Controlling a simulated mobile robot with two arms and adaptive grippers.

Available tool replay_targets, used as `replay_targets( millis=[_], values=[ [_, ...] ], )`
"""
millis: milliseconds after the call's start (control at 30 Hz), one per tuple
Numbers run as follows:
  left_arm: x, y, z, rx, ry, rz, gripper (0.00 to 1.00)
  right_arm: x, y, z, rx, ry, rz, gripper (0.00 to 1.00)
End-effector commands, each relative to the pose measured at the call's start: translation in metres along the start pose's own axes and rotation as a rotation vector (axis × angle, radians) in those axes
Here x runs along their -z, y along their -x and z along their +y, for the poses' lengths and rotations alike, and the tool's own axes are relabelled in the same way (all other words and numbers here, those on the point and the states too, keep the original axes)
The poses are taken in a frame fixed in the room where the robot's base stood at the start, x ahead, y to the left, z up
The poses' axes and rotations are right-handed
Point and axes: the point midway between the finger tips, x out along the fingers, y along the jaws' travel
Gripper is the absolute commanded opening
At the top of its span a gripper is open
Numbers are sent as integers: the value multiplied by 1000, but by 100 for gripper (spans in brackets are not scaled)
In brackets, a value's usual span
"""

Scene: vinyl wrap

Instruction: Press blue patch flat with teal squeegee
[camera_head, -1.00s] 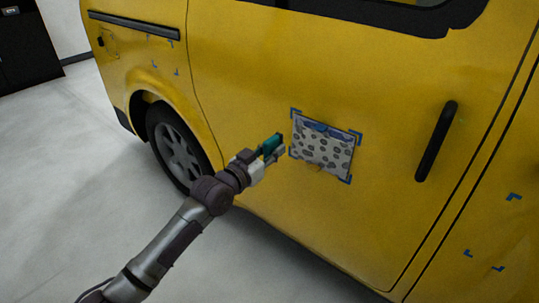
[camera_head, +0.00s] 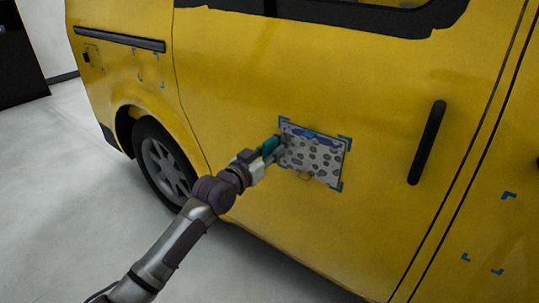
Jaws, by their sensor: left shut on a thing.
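The patch (camera_head: 318,160) lies on the yellow van's side panel. It looks pale grey with dark blotches, with a blue band along its upper edge, and blue corner marks frame it. My left gripper (camera_head: 271,156) is shut on the teal squeegee (camera_head: 269,146) at the patch's left edge. The fingertips overlap that edge in the view; I cannot tell whether the squeegee touches the patch. The gripper hides part of the squeegee. My right gripper is not in view.
The yellow van (camera_head: 230,70) fills most of the view. A black door handle (camera_head: 427,142) stands to the right of the patch. More blue corner marks (camera_head: 497,271) are at the lower right. A wheel (camera_head: 163,165) is at the left, and the grey floor (camera_head: 60,200) is clear.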

Motion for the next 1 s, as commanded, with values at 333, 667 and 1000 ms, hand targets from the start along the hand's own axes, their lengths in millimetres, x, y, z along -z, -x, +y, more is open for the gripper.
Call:
replay_targets(
  millis=[333, 667, 1000],
  values=[
    [1, 0, 0, 0, 0, 1, 0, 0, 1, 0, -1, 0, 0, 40],
    [0, -2, 0, 0, 0, 1, 0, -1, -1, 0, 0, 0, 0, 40],
    [0, -9, 0, -1, 1, 1, 0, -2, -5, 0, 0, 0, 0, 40]
  ],
)
